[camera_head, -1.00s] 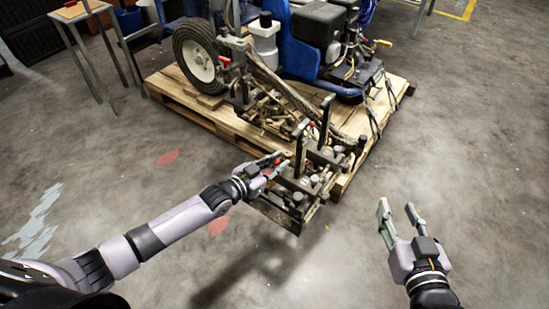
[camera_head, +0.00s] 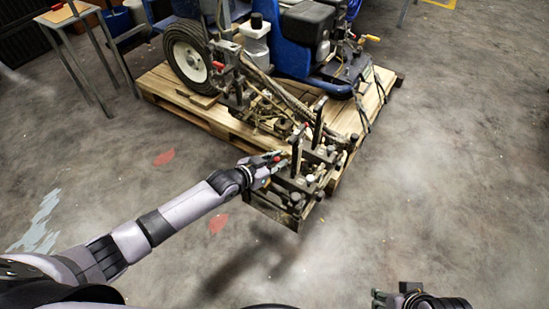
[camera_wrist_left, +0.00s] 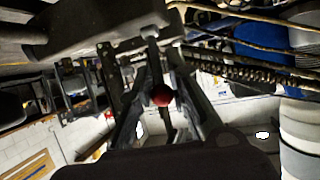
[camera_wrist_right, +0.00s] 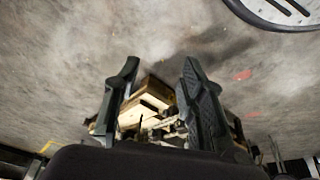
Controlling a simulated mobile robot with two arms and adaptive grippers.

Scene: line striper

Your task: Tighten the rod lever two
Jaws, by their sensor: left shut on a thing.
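The line striper (camera_head: 285,55) stands on a wooden pallet, with its bracket and rod assembly (camera_head: 300,190) reaching past the near edge. My left gripper (camera_head: 277,160) is at the left side of this assembly. In the left wrist view, a lever with a red ball knob (camera_wrist_left: 161,95) sits between the left fingertips, and the gripper is shut on it. The lever's lower part is hard to make out. My right gripper (camera_head: 378,298) is at the bottom edge of the head view, partly cut off. In the right wrist view its fingers (camera_wrist_right: 160,75) are apart and empty.
The pallet (camera_head: 185,100) lies under the machine, whose wheel (camera_head: 188,58) is at the left. Another red handle (camera_head: 218,65) shows near the wheel. A metal-legged table (camera_head: 70,15) stands at the back left. The concrete floor (camera_head: 440,180) on the right is clear.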

